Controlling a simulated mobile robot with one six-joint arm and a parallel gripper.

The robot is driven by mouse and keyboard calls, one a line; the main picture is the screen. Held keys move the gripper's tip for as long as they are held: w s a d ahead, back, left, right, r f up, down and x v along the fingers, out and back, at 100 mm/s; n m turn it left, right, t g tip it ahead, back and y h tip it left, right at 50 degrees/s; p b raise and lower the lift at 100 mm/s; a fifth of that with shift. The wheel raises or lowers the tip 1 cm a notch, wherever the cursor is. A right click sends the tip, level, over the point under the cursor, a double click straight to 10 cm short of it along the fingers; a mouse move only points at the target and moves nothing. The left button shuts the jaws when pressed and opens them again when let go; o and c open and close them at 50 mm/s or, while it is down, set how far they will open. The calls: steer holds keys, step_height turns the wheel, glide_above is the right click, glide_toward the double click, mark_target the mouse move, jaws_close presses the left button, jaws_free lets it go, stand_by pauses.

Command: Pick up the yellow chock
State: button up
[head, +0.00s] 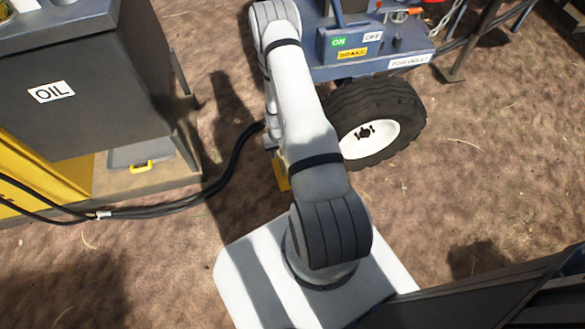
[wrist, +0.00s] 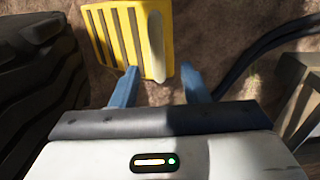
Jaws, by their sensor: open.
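The yellow chock (wrist: 125,38) is at the top of the wrist view, a slotted yellow plate with a pale upright bar (wrist: 157,45) on it. My gripper (wrist: 159,82) is open, with its two blue fingers pointing at the chock's near edge. The bar lies roughly in line with the gap between the fingers, beyond their tips, and I see no grip on it. In the head view only a small yellow part of the chock (head: 281,178) shows beside my arm, left of the wheel. My arm hides the rest of the chock and most of the gripper there.
The black wheel (head: 402,103) of the blue trailer (head: 405,42) stands right of the chock; its tyre (wrist: 35,70) fills the left of the wrist view. Dark hoses (head: 220,178) run along the other side, near the grey OIL cabinet (head: 95,105).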

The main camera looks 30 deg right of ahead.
mark_target(278, 163)
steer(key=f+b, duration=0.1)
steer(key=f, duration=0.1)
steer(key=f+b, duration=0.1)
steer(key=f, duration=0.2)
steer(key=f+b, duration=0.1)
steer(key=f, duration=0.2)
steer(key=shift+w+d, duration=0.1)
steer(key=shift+d, duration=0.15)
steer(key=shift+r, duration=0.1)
steer(key=shift+c, duration=0.3)
jaws_close()
steer(key=shift+w, duration=0.1)
stand_by(0.5)
